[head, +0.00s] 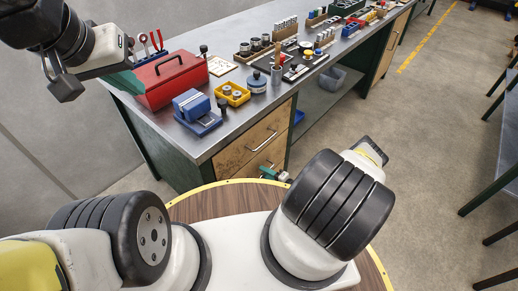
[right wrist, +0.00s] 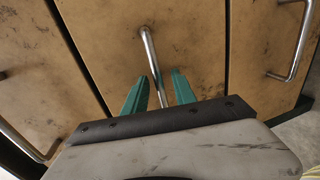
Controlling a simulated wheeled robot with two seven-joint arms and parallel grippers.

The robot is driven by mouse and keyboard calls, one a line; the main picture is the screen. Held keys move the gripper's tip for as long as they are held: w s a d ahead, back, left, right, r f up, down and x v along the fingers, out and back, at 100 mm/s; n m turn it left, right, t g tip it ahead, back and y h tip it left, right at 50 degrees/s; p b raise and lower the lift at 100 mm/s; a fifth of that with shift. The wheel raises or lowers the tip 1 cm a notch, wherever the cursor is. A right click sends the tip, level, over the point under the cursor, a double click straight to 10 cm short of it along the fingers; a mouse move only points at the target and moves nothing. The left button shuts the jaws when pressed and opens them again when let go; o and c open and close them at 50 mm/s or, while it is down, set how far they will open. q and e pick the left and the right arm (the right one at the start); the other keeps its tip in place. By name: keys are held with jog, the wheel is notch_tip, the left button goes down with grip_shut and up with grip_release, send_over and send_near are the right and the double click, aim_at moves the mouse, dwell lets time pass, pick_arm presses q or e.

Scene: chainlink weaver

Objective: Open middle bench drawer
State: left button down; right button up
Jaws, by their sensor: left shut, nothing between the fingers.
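The bench has a stack of light wooden drawers with bar handles. In the right wrist view the middle drawer (right wrist: 105,40) fills the centre, and its front looks flush with its neighbours. Its metal handle (right wrist: 150,50) runs down between the teal fingers of my right gripper (right wrist: 160,91). The fingers are apart, one on each side of the bar, with a visible gap. In the head view my right gripper (head: 273,173) is small and low at the drawer fronts, partly hidden by my arm. My left gripper (head: 122,82) is shut and empty beside the red toolbox.
The bench top holds a red toolbox (head: 171,79), a blue vise-like tool (head: 195,111), a yellow bin (head: 233,94) and many small parts. Another drawer handle (right wrist: 290,50) shows at right in the wrist view. The floor (head: 410,120) right of the bench is clear.

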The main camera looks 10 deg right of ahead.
grip_shut()
dwell(1.5)
